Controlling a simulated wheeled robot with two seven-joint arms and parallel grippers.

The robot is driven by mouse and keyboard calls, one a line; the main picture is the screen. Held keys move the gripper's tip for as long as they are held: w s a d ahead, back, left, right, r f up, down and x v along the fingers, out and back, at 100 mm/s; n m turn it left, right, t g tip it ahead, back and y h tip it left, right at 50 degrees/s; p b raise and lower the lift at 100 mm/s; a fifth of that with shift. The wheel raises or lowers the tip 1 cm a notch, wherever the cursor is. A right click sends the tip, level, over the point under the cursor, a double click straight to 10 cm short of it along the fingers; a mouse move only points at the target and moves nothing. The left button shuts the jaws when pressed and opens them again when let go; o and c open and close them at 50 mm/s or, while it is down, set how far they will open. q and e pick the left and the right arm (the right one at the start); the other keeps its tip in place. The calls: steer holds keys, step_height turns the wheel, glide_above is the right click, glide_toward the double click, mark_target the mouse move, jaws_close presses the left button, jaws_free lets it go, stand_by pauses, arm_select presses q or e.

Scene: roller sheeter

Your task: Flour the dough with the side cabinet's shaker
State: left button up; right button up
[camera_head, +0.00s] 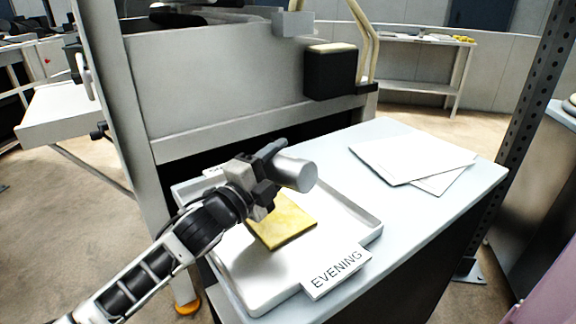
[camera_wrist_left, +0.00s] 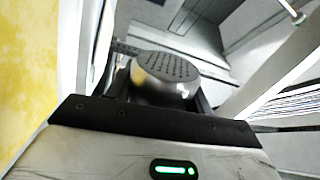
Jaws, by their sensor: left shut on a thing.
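My left gripper (camera_head: 264,176) is shut on a silver cylindrical shaker (camera_head: 297,172) and holds it tilted on its side above the tray. In the left wrist view the shaker's perforated lid (camera_wrist_left: 167,70) faces the camera. The yellow dough slab (camera_head: 284,222) lies in the white tray (camera_head: 262,296), below and slightly right of the gripper. The dough also shows at the left edge of the left wrist view (camera_wrist_left: 28,75). The arm and gripper hide part of the tray's left side. I cannot tell whether flour lies on the dough. My right gripper is not in view.
A sign reading EVENING (camera_head: 336,272) sits at the tray's front right corner. White sheets (camera_head: 410,158) lie on the right part of the pale table (camera_head: 428,205). A large grey machine panel (camera_head: 215,90) stands behind the tray, and a perforated post (camera_head: 515,130) stands at the right.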

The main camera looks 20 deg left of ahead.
arm_select(q)
steer(key=shift+s+d+p, duration=0.15)
steer(key=shift+s+d, duration=0.05)
steer(key=shift+d, duration=0.5)
steer(key=shift+s+d+p, duration=0.1)
steer(key=shift+s+d, duration=0.1)
steer(key=shift+d, duration=0.55)
steer(key=shift+s+d+p, duration=0.15)
steer(key=shift+s+d, duration=0.05)
steer(key=shift+d, duration=0.5)
steer(key=shift+a, duration=0.1)
steer(key=a, duration=0.2)
steer(key=w+a, duration=0.1)
steer(key=a, duration=0.1)
steer(key=shift+w, duration=0.1)
steer(key=shift+r, duration=0.1)
steer(key=shift+s+d+p, duration=0.2)
steer(key=shift+d, duration=0.5)
steer(key=shift+s+d+p, duration=0.2)
steer(key=shift+d, duration=0.5)
steer(key=shift+s+d+p, duration=0.2)
steer(key=shift+d, duration=0.5)
